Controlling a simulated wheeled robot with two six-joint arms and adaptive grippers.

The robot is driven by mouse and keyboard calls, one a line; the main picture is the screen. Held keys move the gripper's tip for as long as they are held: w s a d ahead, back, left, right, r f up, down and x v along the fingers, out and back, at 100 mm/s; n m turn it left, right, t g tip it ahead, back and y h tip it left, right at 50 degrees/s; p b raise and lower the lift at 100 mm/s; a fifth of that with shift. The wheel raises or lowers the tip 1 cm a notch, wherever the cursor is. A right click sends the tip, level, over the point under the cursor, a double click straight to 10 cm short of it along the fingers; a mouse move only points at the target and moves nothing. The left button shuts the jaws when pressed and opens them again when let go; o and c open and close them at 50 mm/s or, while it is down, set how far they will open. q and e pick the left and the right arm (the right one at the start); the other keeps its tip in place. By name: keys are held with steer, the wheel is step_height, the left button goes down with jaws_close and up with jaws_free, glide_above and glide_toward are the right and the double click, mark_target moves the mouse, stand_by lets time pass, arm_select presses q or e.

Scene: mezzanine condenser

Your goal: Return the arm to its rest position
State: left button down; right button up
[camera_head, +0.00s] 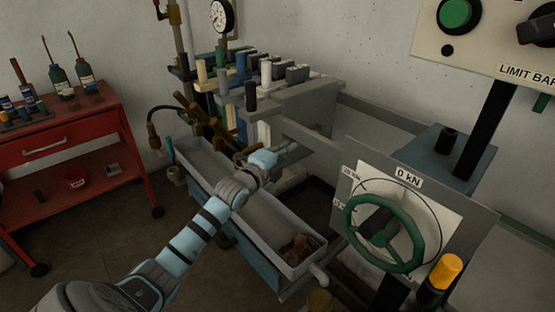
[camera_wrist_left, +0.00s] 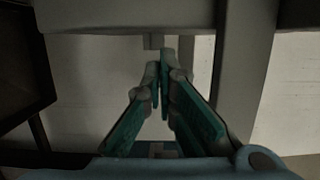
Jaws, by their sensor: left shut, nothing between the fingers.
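My left arm (camera_head: 190,238) reaches from the lower left of the head view across the grey trough. My left gripper (camera_head: 290,147) is at its end, beside the grey metal frame of the machine. In the left wrist view the gripper (camera_wrist_left: 160,70) has its green-sided fingers closed together at the tips, with nothing between them. Pale grey beams show beyond the fingertips there. I cannot tell whether the tips touch the frame. My right gripper is not in view.
The grey trough (camera_head: 267,208) runs under my arm, with a brown lump (camera_head: 298,247) at its near end. A green handwheel (camera_head: 408,237) and dial panel stand right. A red cart (camera_head: 75,140) stands left. Levers (camera_head: 251,96) rise behind the gripper. The floor between cart and trough looks clear.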

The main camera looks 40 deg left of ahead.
arm_select(q)
steer(key=s+d+p, duration=0.2)
steer(key=s+p, duration=0.1)
steer(key=s, duration=0.7)
steer(key=shift+s+d+r, duration=0.15)
steer(key=shift+s+d, duration=0.1)
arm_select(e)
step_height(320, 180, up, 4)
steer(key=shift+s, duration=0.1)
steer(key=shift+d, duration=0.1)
